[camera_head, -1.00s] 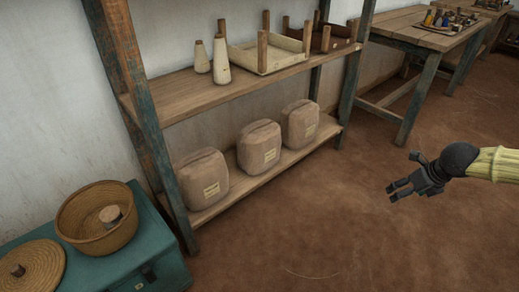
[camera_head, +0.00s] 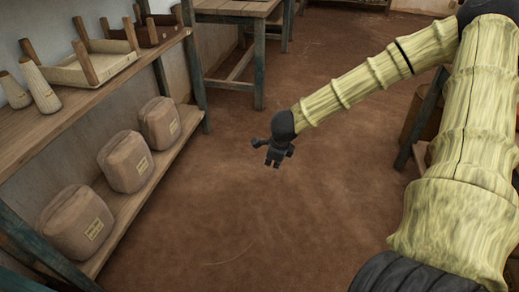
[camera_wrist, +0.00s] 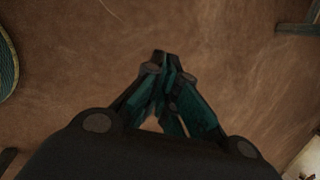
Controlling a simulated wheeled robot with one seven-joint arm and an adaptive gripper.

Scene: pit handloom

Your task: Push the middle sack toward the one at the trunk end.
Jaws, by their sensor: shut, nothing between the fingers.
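Three brown labelled sacks stand in a row on the lower board of the shelf at the left of the head view. The middle sack (camera_head: 126,162) has small gaps to both neighbours. The near sack (camera_head: 77,222) is at the front end, the side where the trunk stood in the earlier frame. The far sack (camera_head: 160,123) is at the back end. My gripper (camera_head: 273,163) is shut and empty, out over the floor to the right of the shelf, clear of all the sacks. The wrist view shows its closed fingers (camera_wrist: 165,58) over bare floor, with no sack in sight.
The shelf's lower board (camera_head: 120,215) has an open front edge. Its upper board (camera_head: 75,110) carries cones (camera_head: 43,93) and a wooden frame (camera_head: 100,62) above the sacks. A table (camera_head: 235,10) stands at the back. The brown floor (camera_head: 230,215) between shelf and arm is clear.

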